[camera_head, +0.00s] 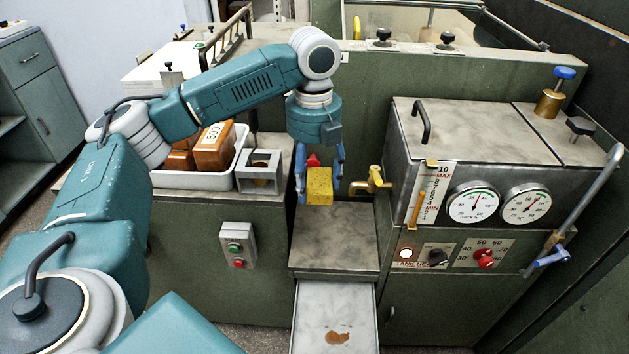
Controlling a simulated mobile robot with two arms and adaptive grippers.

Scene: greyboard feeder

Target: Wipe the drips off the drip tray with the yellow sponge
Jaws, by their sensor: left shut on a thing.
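The yellow sponge (319,187), with a red piece on top, is held between the blue fingers of my left gripper (319,180). The gripper points down and is shut on it. The sponge is in front of the green panel, above the back part of a grey metal ledge; I cannot tell whether it touches anything. The drip tray (318,300) is the pale metal tray below and in front of that ledge. A brown drip (337,338) lies on it near the bottom edge of the view. The tray's near end is cut off. My right gripper is not in view.
A brass tap (371,181) sticks out just right of the sponge. The grey tank (478,135) with gauges stands to the right. The metal ledge (334,240) is bare.

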